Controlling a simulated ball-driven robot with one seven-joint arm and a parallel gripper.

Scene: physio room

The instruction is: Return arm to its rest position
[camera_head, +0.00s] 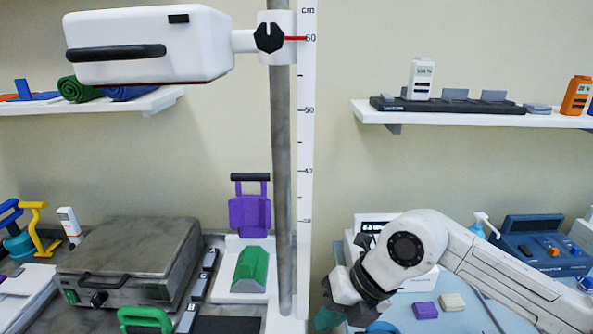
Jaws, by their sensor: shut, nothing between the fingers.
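My arm reaches in from the lower right, over the right-hand work surface. My gripper (340,288) is at its end, just right of the upright scale post, and points down and to the left. It is shut with nothing held. The wrist partly hides the fingers. A teal-green piece (327,318) shows just below the gripper.
A vertical post with a scale (305,150) stands close left of my gripper, carrying a white head unit (148,45). Beneath my wrist lie a purple block (425,310) and a cream block (452,302). A blue device (543,246) stands behind my arm. A shelf (460,117) hangs above.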

